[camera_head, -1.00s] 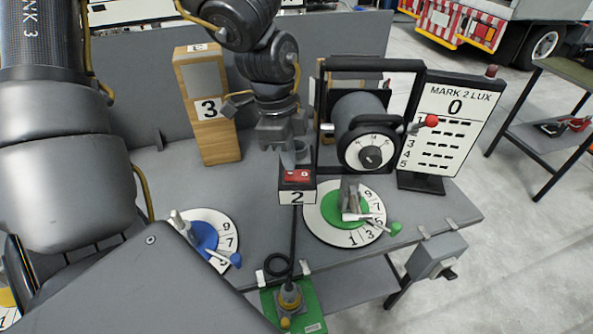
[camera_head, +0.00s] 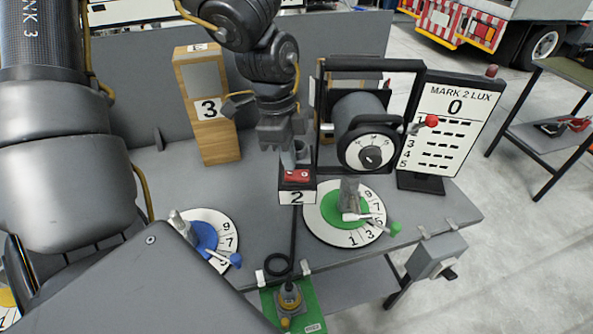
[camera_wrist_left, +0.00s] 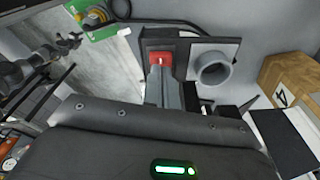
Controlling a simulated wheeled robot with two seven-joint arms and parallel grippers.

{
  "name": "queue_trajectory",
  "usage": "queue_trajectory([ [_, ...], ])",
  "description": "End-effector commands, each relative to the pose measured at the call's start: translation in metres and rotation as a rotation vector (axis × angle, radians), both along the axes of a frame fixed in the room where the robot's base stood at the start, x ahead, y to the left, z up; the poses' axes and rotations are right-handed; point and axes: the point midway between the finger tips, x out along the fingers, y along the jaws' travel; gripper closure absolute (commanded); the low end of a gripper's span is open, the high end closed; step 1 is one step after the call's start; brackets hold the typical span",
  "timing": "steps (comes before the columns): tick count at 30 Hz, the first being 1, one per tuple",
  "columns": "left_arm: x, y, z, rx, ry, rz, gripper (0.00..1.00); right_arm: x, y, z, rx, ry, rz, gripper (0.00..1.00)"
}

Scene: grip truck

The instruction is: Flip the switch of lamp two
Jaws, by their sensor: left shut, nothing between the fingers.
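The switch box of lamp two (camera_head: 297,197) stands on the grey bench and bears a "2" label. Its red switch (camera_head: 297,176) is on top, and the red switch also shows in the left wrist view (camera_wrist_left: 160,57). My left gripper (camera_head: 290,163) is shut and empty, pointing down, with its tips right at the red switch. I cannot tell whether they touch it. In the left wrist view the fingers partly cover the box, and a grey round socket sits beside the switch. The switch's exact tilt is unclear.
A black-framed lamp with a dial (camera_head: 370,155) and a score board reading 0 (camera_head: 450,125) stand to the right. A green dial (camera_head: 343,230) and a blue dial (camera_head: 205,245) lie in front.

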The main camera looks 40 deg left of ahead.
Motion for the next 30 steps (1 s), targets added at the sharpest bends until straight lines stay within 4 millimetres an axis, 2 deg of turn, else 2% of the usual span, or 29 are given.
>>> queue_trajectory([
  [30,0.0000,0.0000,-0.0068,0.000,0.000,0.000,1.00,-0.0005,0.0005,-0.0078,0.001,0.001,0.000,0.64],
])
